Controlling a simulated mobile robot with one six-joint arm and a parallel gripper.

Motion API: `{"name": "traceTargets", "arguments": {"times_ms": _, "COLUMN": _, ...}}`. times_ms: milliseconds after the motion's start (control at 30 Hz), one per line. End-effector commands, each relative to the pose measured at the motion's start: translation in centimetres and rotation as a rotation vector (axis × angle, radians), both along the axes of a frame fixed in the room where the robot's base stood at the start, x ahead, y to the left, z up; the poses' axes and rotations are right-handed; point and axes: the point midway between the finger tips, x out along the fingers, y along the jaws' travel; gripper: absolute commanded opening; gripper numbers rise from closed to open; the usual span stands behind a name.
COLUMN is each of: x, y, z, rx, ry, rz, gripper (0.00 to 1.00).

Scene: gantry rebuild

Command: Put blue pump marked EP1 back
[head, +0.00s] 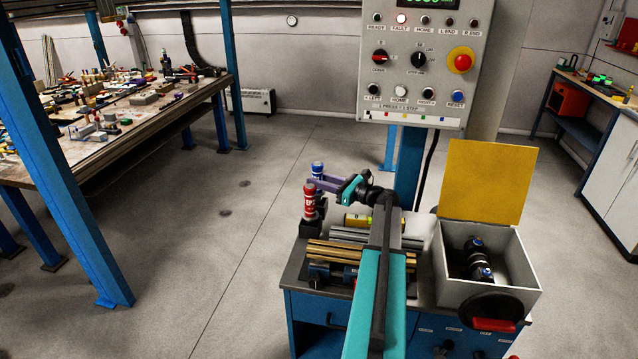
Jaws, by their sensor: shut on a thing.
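My gripper (316,182) reaches in from the right and is shut on the blue pump. Its marking is too small to read. A red pump (309,203) with white lettering stands just in front of it, on a dark base at the bench's left edge. The base under the blue pump is hidden behind the red pump and my gripper.
Brass rods (330,252) and a yellow-banded cylinder (357,221) lie on the bench top. An open grey box (515,265) with a raised yellow lid stands at right. A control panel (425,60) rises behind. A cluttered table (100,155) is at left; the floor between is clear.

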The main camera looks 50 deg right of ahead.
Motion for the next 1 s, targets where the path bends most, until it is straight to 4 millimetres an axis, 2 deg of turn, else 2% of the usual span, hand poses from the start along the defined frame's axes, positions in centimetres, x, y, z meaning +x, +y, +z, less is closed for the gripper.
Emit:
{"name": "traceTargets", "arguments": {"times_ms": 200, "x": 0.0, "y": 0.0, "z": -1.2, "rx": 0.001, "ry": -0.003, "rz": 0.001, "gripper": 0.00}}
{"name": "traceTargets", "arguments": {"times_ms": 1000, "x": 0.1, "y": 0.1, "z": -2.5, "rx": -0.001, "ry": 0.000, "rz": 0.002, "gripper": 0.00}}
